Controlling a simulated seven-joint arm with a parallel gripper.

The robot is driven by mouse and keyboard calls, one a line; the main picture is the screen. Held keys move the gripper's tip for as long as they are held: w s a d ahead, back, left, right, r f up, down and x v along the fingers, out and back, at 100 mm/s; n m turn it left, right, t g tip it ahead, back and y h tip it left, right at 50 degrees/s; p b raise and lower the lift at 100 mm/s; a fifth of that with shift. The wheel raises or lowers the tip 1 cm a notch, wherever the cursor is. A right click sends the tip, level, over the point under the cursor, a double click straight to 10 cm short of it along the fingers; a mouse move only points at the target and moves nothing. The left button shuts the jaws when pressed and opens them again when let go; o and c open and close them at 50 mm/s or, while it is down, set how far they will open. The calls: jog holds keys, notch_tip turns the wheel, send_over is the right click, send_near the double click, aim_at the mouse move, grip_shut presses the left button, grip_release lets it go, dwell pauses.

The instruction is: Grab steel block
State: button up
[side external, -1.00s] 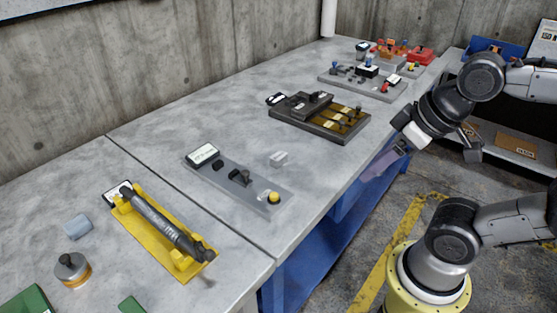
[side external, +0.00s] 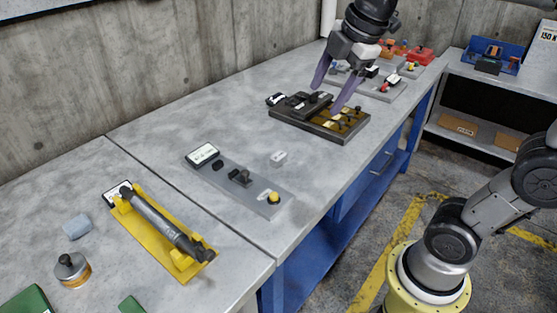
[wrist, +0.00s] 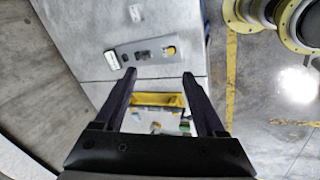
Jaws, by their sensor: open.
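A small silver-grey block (side external: 278,158), which looks like the steel block, lies on the grey workbench (side external: 200,110) behind the grey plate with the yellow knob. It also shows near the top of the wrist view (wrist: 135,12). My gripper (side external: 326,98) is open and empty, with its two purple fingers pointing down. It is above the dark fixture with brass-coloured slots, farther back along the bench than the block. In the wrist view, the spread fingertips (wrist: 159,75) are well apart from the block.
The grey plate (side external: 225,178) and a yellow cradle with a dark cylinder (side external: 160,225) are nearer the camera. The dark fixture (side external: 300,120) stands under my gripper. Another blue-grey block (side external: 77,226) lies at the left. Bench around the silver block is clear.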

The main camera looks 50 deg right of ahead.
jog(key=w+d+f+n+g, duration=0.2)
jog(key=w+d+n, duration=0.2)
jog(key=w, duration=0.7)
jog(key=g, duration=0.2)
send_over(278, 156)
notch_tip(278, 156, down, 11)
jog(key=f, duration=0.6)
jog(key=d+f, duration=0.1)
jog(key=f, duration=0.2)
jog(key=shift+s+f, duration=0.1)
jog(key=shift+f, duration=0.1)
jog(key=shift+a+f, duration=0.2)
jog(key=shift+f, duration=1.35)
jog(key=shift+a+f, duration=0.2)
jog(key=shift+f, duration=1.35)
grip_shut()
jog(key=shift+r, duration=0.1)
